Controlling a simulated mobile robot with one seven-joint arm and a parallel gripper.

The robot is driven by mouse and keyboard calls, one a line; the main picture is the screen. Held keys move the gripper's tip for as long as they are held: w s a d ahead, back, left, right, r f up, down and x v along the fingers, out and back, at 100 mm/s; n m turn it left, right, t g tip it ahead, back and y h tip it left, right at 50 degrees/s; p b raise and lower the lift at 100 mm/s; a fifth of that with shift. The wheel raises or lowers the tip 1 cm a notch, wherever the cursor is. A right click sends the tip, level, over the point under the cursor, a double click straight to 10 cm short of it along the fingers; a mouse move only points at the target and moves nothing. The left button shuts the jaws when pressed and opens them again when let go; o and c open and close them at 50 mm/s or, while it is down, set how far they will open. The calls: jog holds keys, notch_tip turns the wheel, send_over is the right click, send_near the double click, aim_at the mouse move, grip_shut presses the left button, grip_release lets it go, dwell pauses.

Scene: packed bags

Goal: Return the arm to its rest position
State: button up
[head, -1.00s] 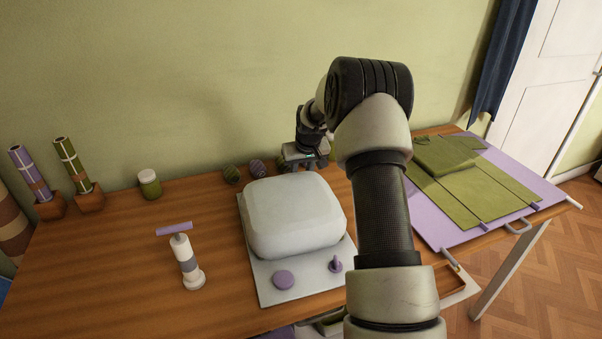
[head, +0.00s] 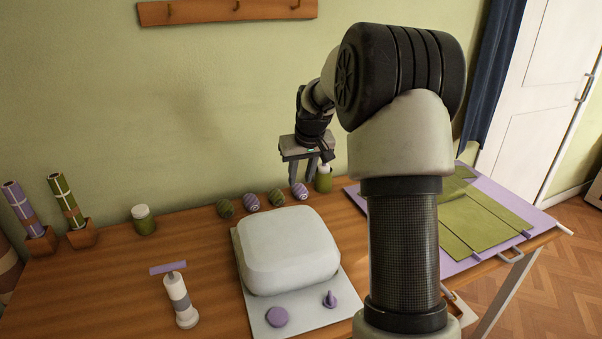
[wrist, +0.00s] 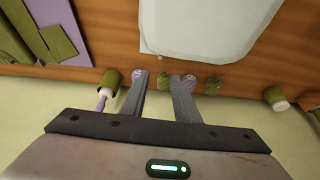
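My arm rises on the right of the head view, bends at a black joint, and reaches back toward the wall. My gripper (head: 303,172) hangs above the back of the wooden table, fingers pointing down. In the wrist view its two fingers (wrist: 161,78) stand apart with nothing held between them. Several striped green and purple balls (head: 251,202) lie in a row on the table below and beyond the fingertips.
A pale rounded block (head: 289,250) sits on a grey board (head: 300,318) in front of the balls. A purple mat (head: 545,220) with green panels lies right. Hooks (head: 236,8) hang above.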

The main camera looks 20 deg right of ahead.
jog(key=shift+s+r, duration=0.1)
jog(key=shift+r, duration=0.1)
dwell(0.3)
jog(key=s+a+r, duration=0.4)
jog(key=s+r, duration=0.1)
jog(key=s, duration=0.2)
jog(key=s+a+r, duration=0.5)
jog(key=s+r, duration=0.1)
jog(key=s, duration=0.1)
jog(key=s+a+f+t, duration=0.1)
jog(key=s+a, duration=0.2)
jog(key=s, duration=0.8)
jog(key=s+a+f, duration=0.1)
jog(key=s+a, duration=0.2)
jog(key=s, duration=0.8)
notch_tip(320, 180, up, 14)
jog(key=p, duration=1.3)
jog(key=shift+d+n+p, duration=0.3)
jog(key=shift+w+r, duration=0.1)
